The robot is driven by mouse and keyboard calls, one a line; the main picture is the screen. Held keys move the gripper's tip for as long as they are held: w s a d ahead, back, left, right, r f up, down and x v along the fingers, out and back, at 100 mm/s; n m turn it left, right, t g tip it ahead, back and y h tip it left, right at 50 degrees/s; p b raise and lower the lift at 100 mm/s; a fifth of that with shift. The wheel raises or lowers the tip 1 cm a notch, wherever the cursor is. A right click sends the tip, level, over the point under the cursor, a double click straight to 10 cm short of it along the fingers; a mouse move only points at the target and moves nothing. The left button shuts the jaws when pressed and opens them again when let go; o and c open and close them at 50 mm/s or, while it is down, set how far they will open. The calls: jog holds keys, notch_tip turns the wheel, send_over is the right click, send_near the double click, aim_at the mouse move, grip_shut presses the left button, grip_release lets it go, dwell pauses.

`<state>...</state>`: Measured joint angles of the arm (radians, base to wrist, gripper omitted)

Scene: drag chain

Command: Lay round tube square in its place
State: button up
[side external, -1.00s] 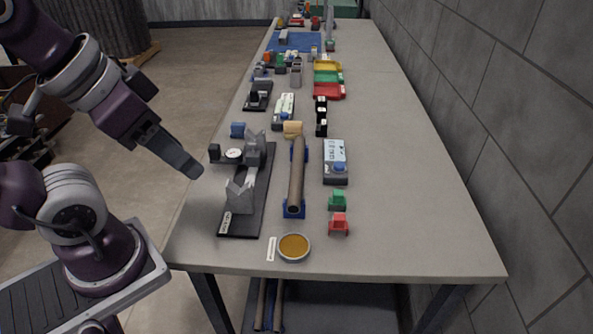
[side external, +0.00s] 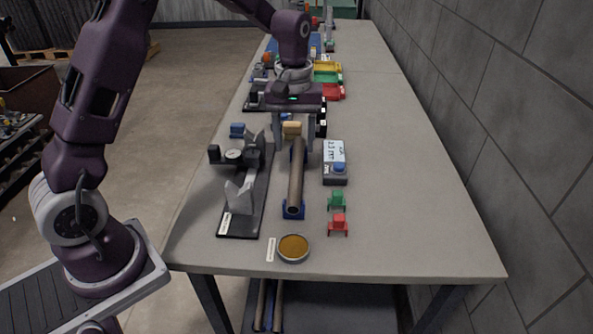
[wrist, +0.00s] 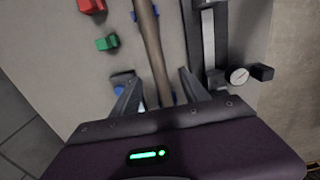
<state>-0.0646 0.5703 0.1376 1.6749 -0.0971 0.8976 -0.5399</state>
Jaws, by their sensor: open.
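The round tube (side external: 297,178) is a brown cylinder lying lengthwise on blue supports (side external: 293,211) on the table. It also shows in the wrist view (wrist: 152,48), running between my fingers. Beside it on the left is a black base with grey V-shaped blocks (side external: 239,195) and a dial gauge (side external: 234,154). My gripper (side external: 294,145) is over the far end of the tube, fingers pointing down. In the wrist view my gripper (wrist: 158,88) is open, with one finger on each side of the tube and gaps between. The tube's far end is partly hidden by my gripper.
A grey box with a blue knob (side external: 335,162) stands close right of the tube. Green (side external: 337,201) and red (side external: 338,224) clamps and a round amber dish (side external: 293,248) are nearer. A tan block (side external: 292,129) is near my gripper. The right table side is clear.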

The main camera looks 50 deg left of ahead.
aim_at(296, 166)
jog(key=f, duration=0.7)
jog(key=shift+w+f, duration=0.25)
jog(key=shift+w, duration=0.05)
grip_shut()
